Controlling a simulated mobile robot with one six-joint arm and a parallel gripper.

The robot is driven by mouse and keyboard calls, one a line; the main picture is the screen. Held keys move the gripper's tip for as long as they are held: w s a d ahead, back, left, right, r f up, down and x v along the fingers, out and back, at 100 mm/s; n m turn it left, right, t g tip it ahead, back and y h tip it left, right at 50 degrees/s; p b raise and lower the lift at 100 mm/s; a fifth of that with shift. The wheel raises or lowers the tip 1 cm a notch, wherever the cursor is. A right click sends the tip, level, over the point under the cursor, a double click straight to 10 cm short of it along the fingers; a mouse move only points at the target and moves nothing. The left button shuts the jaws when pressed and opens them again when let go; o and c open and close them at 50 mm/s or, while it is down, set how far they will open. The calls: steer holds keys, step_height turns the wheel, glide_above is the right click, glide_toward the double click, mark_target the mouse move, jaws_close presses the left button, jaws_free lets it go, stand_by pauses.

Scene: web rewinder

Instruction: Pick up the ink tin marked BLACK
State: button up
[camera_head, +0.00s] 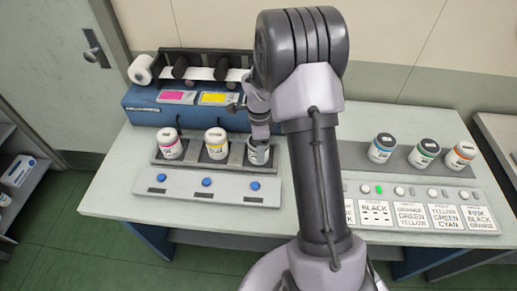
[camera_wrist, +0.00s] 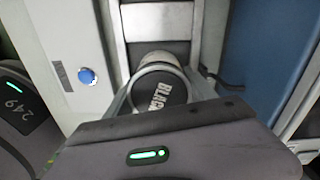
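The ink tin marked BLACK shows in the wrist view (camera_wrist: 160,92) with a dark lid and white lettering. In the head view it is the rightmost tin (camera_head: 259,156) in the left rack (camera_head: 188,163), partly hidden by my gripper (camera_head: 260,133). My gripper also shows in the wrist view (camera_wrist: 160,85), with one finger on each side of the tin. The fingers are very close to its sides. I cannot tell whether they press on it. The tin looks upright and still in its rack place.
A tin with a pinkish-red label (camera_head: 169,145) and a yellow tin (camera_head: 216,144) stand to the left in the same rack. Blue buttons (camera_head: 207,182) line the panel in front. The blue machine (camera_head: 142,107) is behind. Several more tins (camera_head: 424,152) stand at right beyond my arm.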

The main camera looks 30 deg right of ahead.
jaws_close()
